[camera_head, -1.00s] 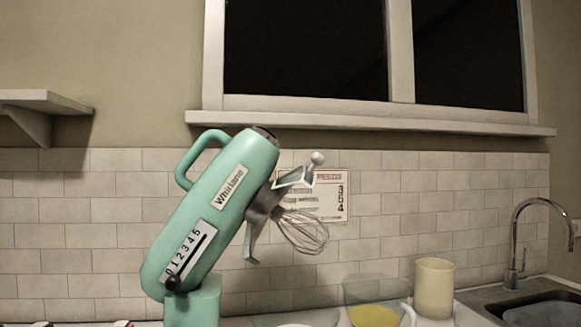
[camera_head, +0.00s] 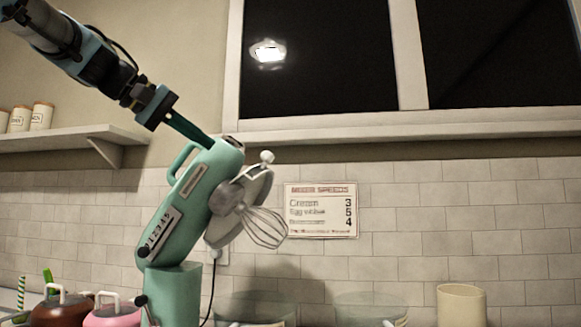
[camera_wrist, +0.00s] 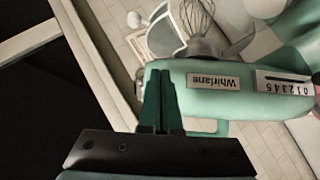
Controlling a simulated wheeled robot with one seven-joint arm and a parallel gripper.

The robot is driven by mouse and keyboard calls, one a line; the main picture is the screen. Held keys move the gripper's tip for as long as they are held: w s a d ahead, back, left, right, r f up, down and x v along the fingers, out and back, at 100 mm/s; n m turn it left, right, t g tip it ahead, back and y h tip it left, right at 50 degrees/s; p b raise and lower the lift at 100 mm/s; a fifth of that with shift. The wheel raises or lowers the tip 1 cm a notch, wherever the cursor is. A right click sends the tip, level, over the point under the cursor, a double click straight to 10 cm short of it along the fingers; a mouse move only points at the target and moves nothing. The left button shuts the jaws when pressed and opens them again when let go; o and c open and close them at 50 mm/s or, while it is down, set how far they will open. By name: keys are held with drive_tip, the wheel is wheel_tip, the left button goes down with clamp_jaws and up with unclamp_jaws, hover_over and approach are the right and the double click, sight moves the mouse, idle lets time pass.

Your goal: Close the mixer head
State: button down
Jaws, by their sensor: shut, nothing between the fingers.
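The mint-green mixer head (camera_head: 198,195) is tilted up and back on its green stand (camera_head: 172,292), with the wire whisk (camera_head: 262,226) pointing out to the right in the head view. A loop handle (camera_head: 180,160) sits on the head's upper left side. My gripper (camera_head: 208,143) is shut and empty, its green fingertips at the top end of the raised head, just above the handle. In the wrist view the shut fingers (camera_wrist: 162,88) overlap the end of the mixer head (camera_wrist: 225,90); I cannot tell whether they touch it.
A wall shelf (camera_head: 60,142) with canisters is at the left. Lidded pots (camera_head: 62,304) stand at lower left. Glass bowls (camera_head: 255,308) and a beige cup (camera_head: 461,304) are at lower right. A window ledge (camera_head: 400,124) runs behind.

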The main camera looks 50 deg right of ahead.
drive_tip(key=s+d+f+p, duration=0.2)
drive_tip(key=s+d+p, duration=0.1)
drive_tip(key=d, duration=0.7)
drive_tip(key=shift+f, duration=0.4)
drive_tip(key=shift+s+d, duration=0.1)
drive_tip(key=shift+m, duration=0.3)
